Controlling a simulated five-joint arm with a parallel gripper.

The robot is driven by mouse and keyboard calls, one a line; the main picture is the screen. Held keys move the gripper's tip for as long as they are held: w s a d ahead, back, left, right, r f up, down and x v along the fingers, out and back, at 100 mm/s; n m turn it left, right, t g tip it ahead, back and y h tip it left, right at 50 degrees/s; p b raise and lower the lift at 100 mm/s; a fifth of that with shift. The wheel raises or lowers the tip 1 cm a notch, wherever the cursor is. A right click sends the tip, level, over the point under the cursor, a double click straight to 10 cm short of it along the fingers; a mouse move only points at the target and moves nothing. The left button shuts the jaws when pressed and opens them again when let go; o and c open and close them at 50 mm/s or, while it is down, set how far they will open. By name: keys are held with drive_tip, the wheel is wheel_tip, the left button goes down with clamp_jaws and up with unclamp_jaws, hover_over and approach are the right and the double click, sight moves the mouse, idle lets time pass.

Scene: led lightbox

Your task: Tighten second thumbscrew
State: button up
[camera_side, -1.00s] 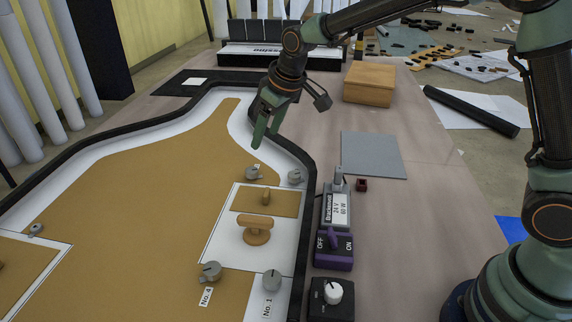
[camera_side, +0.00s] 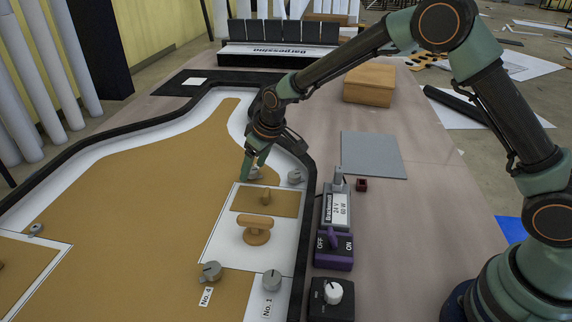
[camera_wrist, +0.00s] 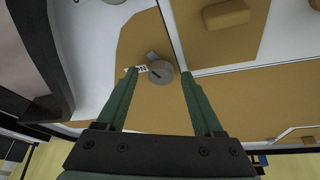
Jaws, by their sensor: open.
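In the wrist view the round head of this thumbscrew (camera_wrist: 160,72) shows between my two green fingers (camera_wrist: 160,78), with clear gaps on both sides. A small white label beside it is partly hidden by a finger. Other grey thumbscrews stand to its right (camera_side: 295,177), by the "No. 4" label (camera_side: 210,271) and by the "No. 1" label (camera_side: 271,280).
A purple OFF/ON switch box (camera_side: 334,250) and a dial box (camera_side: 331,298) stand to the right. A black raised rim (camera_side: 311,190) borders the panel. A grey mat (camera_side: 373,155) lies clear.

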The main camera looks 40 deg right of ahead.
clamp_jaws()
drive_tip(key=shift+a+m, duration=0.1)
drive_tip(key=shift+m, duration=1.4)
unclamp_jaws()
drive_tip(key=v, duration=1.2)
drive_tip(key=shift+s, duration=0.1)
